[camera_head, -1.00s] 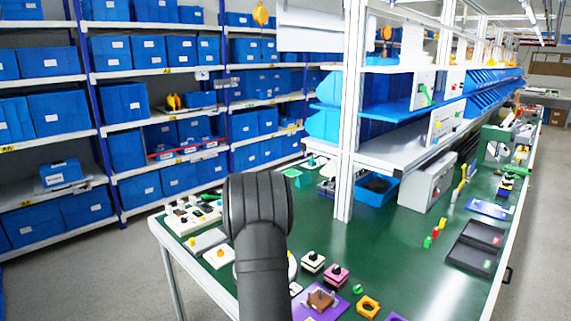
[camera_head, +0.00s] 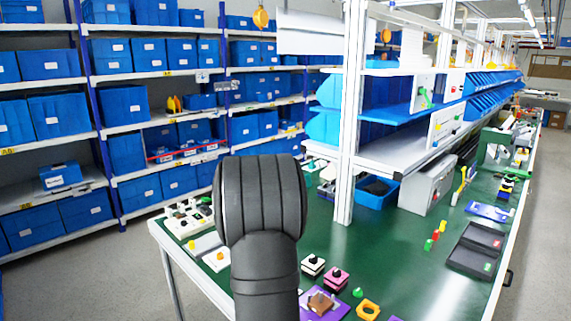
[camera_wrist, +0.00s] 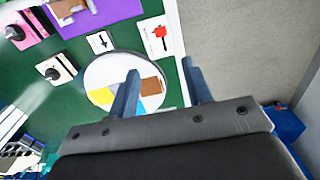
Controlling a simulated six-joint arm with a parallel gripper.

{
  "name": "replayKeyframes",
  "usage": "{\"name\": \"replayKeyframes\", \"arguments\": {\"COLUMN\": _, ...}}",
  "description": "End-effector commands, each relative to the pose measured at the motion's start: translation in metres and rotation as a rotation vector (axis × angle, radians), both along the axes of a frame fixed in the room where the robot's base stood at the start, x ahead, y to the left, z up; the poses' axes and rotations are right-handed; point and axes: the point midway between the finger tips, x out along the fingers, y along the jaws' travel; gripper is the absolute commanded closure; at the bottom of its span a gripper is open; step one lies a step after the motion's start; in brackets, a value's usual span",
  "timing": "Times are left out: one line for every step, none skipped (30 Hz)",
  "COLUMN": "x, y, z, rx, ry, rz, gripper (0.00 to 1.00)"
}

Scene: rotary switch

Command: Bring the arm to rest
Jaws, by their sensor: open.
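My arm (camera_head: 262,215) rises in the lower middle of the head view, in front of the green table, and hides part of it. My gripper (camera_wrist: 160,82) shows in the wrist view with its two fingers apart and nothing between them. It is above the table's edge. The left finger overlaps a white round plate with coloured segments (camera_wrist: 98,76) in the picture. The gripper itself is hidden behind the arm in the head view.
Rotary switches, a pink one (camera_head: 335,278) and a white one (camera_head: 312,266), stand on the green table (camera_head: 400,250). A black tray (camera_head: 473,252) lies at the right. A white post (camera_head: 348,150) rises from the table. Shelves with blue bins (camera_head: 60,115) stand behind.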

Motion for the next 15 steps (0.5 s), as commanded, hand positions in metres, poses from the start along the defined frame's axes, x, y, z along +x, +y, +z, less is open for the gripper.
{"name": "replayKeyframes", "arguments": {"x": 0.001, "y": 0.000, "z": 0.011, "rx": 0.001, "ry": -0.004, "rz": 0.000, "gripper": 0.55}}
{"name": "replayKeyframes", "arguments": {"x": 0.000, "y": 0.000, "z": 0.012, "rx": 0.000, "ry": -0.001, "rz": 0.000, "gripper": 0.55}}
{"name": "replayKeyframes", "arguments": {"x": -0.001, "y": 0.000, "z": -0.003, "rx": -0.001, "ry": 0.007, "rz": 0.000, "gripper": 0.55}}
{"name": "replayKeyframes", "arguments": {"x": -0.001, "y": 0.000, "z": -0.009, "rx": -0.001, "ry": 0.006, "rz": 0.000, "gripper": 0.55}}
{"name": "replayKeyframes", "arguments": {"x": -0.001, "y": 0.000, "z": -0.015, "rx": -0.001, "ry": 0.006, "rz": 0.000, "gripper": 0.55}}
{"name": "replayKeyframes", "arguments": {"x": -0.001, "y": 0.000, "z": -0.023, "rx": -0.001, "ry": 0.005, "rz": 0.000, "gripper": 0.55}}
{"name": "replayKeyframes", "arguments": {"x": -0.001, "y": 0.000, "z": -0.029, "rx": -0.001, "ry": 0.005, "rz": 0.000, "gripper": 0.55}}
{"name": "replayKeyframes", "arguments": {"x": -0.001, "y": 0.000, "z": -0.035, "rx": -0.001, "ry": 0.005, "rz": 0.000, "gripper": 0.55}}
{"name": "replayKeyframes", "arguments": {"x": -0.001, "y": 0.000, "z": -0.044, "rx": 0.000, "ry": 0.006, "rz": 0.000, "gripper": 0.55}}
{"name": "replayKeyframes", "arguments": {"x": -0.001, "y": 0.000, "z": -0.050, "rx": -0.001, "ry": 0.005, "rz": 0.000, "gripper": 0.55}}
{"name": "replayKeyframes", "arguments": {"x": -0.001, "y": 0.000, "z": -0.056, "rx": 0.000, "ry": 0.004, "rz": 0.000, "gripper": 0.55}}
{"name": "replayKeyframes", "arguments": {"x": -0.001, "y": 0.000, "z": -0.064, "rx": 0.000, "ry": 0.004, "rz": 0.000, "gripper": 0.55}}
{"name": "replayKeyframes", "arguments": {"x": -0.001, "y": 0.000, "z": -0.070, "rx": 0.000, "ry": 0.004, "rz": 0.000, "gripper": 0.55}}
{"name": "replayKeyframes", "arguments": {"x": -0.001, "y": 0.000, "z": -0.076, "rx": -0.001, "ry": 0.005, "rz": 0.000, "gripper": 0.55}}
{"name": "replayKeyframes", "arguments": {"x": -0.001, "y": 0.000, "z": -0.084, "rx": 0.000, "ry": 0.004, "rz": 0.000, "gripper": 0.55}}
